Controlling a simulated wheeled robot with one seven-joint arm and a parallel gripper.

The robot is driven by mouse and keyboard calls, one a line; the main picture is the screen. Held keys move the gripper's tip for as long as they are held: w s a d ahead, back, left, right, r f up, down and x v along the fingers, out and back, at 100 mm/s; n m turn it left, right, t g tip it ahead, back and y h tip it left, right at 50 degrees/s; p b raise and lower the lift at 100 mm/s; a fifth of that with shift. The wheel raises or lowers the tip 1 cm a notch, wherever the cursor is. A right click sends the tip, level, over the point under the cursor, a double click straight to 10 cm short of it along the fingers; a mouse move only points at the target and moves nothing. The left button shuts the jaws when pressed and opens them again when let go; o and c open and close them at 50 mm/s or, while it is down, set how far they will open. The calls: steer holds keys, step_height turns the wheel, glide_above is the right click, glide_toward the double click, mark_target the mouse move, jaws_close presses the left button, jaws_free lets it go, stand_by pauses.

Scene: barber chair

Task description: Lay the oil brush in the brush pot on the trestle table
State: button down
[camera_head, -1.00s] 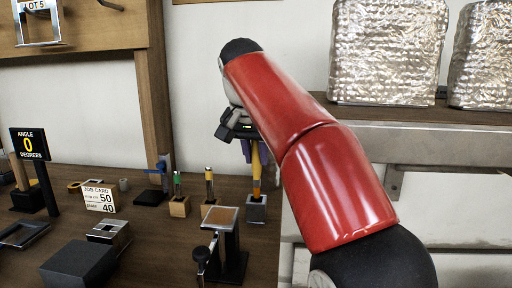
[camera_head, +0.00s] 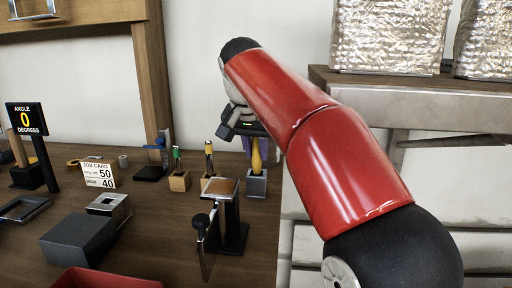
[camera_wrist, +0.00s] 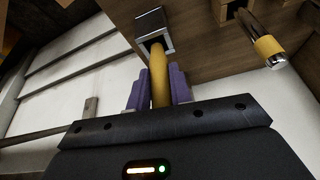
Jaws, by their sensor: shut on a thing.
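The oil brush, with its yellow handle (camera_head: 256,153), is upright between the fingers of my gripper (camera_head: 248,138). In the wrist view the handle (camera_wrist: 159,75) runs between the purple fingers (camera_wrist: 159,90), which are shut on it. Its far end reaches into the mouth of a grey square pot (camera_head: 257,185), which I take as the brush pot. The pot's rim also shows in the wrist view (camera_wrist: 150,20). The brush's lower end is hidden inside the pot, so I cannot tell whether it touches bottom. The pot stands on the dark wooden trestle table (camera_head: 150,225).
Wooden blocks with a green-handled tool (camera_head: 177,158) and a yellow-and-black one (camera_head: 209,157) stand left of the pot. A job card (camera_head: 99,174) and dark box (camera_head: 78,240) lie further left. A shelf (camera_head: 400,100) is at right.

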stand_by(0.3)
steer(key=c, duration=1.2)
jaws_free()
steer(key=p+v, duration=0.2)
steer(key=v, duration=0.5)
steer(key=shift+s+r, duration=0.15)
steer(key=shift+r, duration=0.25)
